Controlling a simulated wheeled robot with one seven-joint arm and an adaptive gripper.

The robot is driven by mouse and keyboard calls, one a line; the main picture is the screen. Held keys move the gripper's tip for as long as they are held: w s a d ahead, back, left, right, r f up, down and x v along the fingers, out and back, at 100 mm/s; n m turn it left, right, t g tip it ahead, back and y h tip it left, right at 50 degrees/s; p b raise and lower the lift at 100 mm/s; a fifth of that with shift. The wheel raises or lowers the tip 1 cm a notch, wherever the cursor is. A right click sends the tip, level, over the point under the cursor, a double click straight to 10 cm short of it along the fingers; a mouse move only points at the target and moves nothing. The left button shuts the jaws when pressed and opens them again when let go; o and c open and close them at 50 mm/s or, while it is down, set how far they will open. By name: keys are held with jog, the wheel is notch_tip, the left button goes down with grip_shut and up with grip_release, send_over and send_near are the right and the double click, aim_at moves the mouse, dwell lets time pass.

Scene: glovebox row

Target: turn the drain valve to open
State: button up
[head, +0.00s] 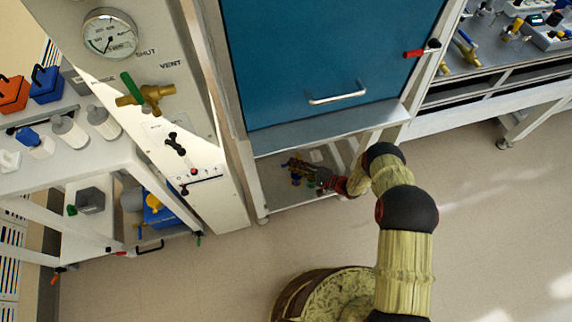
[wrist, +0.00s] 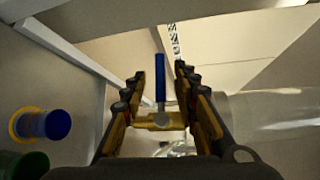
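A brass valve (wrist: 160,121) with a blue lever (wrist: 160,80) is in the wrist view, straight ahead of my gripper (wrist: 162,90). The lever points up in that picture. My gripper is open, with one finger on each side of the lever and visible gaps between. No drain label can be read. In the head view my gripper (head: 318,178) reaches under the blue-fronted cabinet, beside a small cluster of fittings (head: 296,168). The valve cannot be clearly told apart there.
A green-handled brass valve (head: 147,95) marked SHUT and VENT is on the left panel, below a gauge (head: 110,34). Blue (wrist: 58,123) and green (wrist: 30,164) round parts lie left of my gripper in the wrist view. A clear tube (wrist: 270,108) is at right.

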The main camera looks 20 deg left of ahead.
jog(key=shift+b+x, duration=0.4)
jog(key=shift+x, duration=1.35)
jog(key=shift+c, duration=0.4)
grip_shut()
